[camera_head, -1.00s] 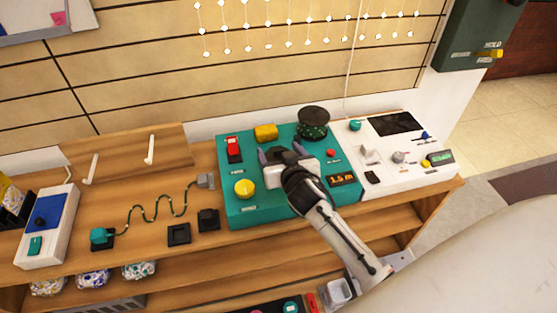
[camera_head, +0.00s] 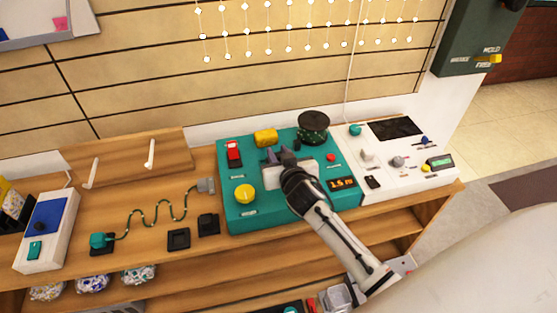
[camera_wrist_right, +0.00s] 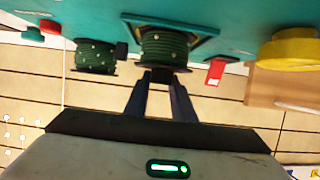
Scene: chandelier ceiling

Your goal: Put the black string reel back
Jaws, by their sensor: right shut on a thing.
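My right gripper (camera_head: 280,157) is over the teal console (camera_head: 235,212), pointing at its middle, by a pale square plate. In the right wrist view its fingers (camera_wrist_right: 158,85) are close together, shut on the black end of a string reel (camera_wrist_right: 163,47) with dark green windings. That reel is at a square frame on the console; whether it touches the frame is unclear. In the head view my gripper hides it. A similar black-topped reel (camera_head: 313,124) stands at the console's back right and also shows in the wrist view (camera_wrist_right: 95,55). My left gripper is not in view.
On the console are a red switch (camera_head: 234,153), a yellow block (camera_head: 265,136), a yellow knob (camera_head: 245,194) and a display (camera_head: 342,183). A white panel (camera_head: 405,182) with knobs adjoins it at the right. A wavy cord (camera_head: 157,213) and black sockets lie left.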

